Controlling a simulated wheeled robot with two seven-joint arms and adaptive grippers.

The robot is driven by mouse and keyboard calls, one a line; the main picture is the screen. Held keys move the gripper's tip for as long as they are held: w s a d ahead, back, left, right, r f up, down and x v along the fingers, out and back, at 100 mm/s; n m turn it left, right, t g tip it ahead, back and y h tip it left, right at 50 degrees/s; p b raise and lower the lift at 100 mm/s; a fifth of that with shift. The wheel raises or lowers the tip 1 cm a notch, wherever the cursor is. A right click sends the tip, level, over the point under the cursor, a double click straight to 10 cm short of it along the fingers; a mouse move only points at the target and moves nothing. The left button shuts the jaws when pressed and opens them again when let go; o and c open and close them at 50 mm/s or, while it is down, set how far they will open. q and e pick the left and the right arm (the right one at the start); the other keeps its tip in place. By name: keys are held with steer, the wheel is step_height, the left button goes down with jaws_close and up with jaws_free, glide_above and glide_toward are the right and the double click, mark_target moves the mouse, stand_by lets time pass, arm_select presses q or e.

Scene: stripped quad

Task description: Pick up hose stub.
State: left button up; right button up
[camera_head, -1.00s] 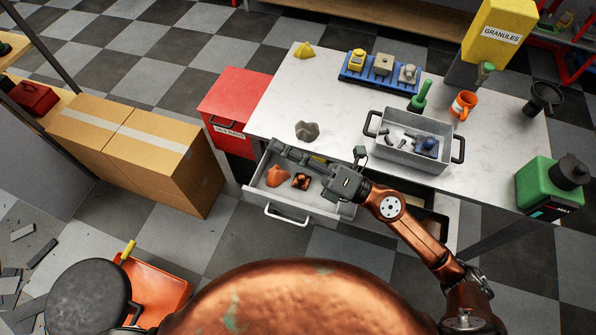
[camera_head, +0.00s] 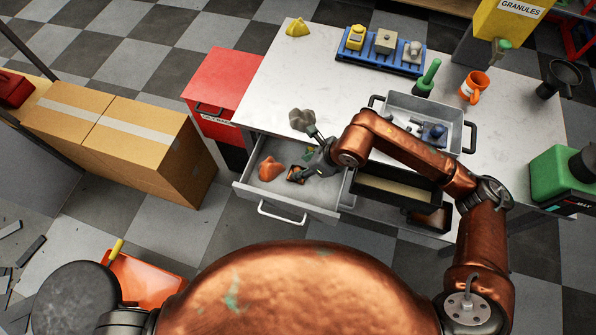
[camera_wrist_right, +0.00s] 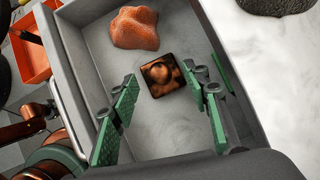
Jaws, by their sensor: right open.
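My right gripper (camera_head: 308,172) reaches into the open grey drawer (camera_head: 290,212). In the right wrist view its green-padded fingers (camera_wrist_right: 165,88) are apart and empty. A small square copper-brown piece with a dark edge (camera_wrist_right: 160,76) lies on the drawer floor between and just beyond the fingertips; it also shows in the head view (camera_head: 295,174). A lumpy orange piece (camera_wrist_right: 135,28) lies deeper in the wrist picture, outside the fingers; it is left of the gripper in the head view (camera_head: 269,169). I cannot tell which thing is the hose stub. My left gripper is not in view.
The drawer's walls stand close around the gripper. A grey rock-like lump (camera_head: 302,119) sits on the white worktop (camera_head: 290,80) above the drawer. A grey tub (camera_head: 404,103) with several small parts stands right, behind my arm. A red cabinet (camera_head: 222,92) stands left of the drawer.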

mark_target(298, 169)
steer(key=b+x, duration=0.1)
steer(key=x, duration=0.3)
steer(key=shift+a+f, duration=0.1)
steer(key=shift+f, duration=0.15)
steer(key=shift+s+r, duration=0.1)
steer(key=shift+c, duration=0.7)
jaws_close()
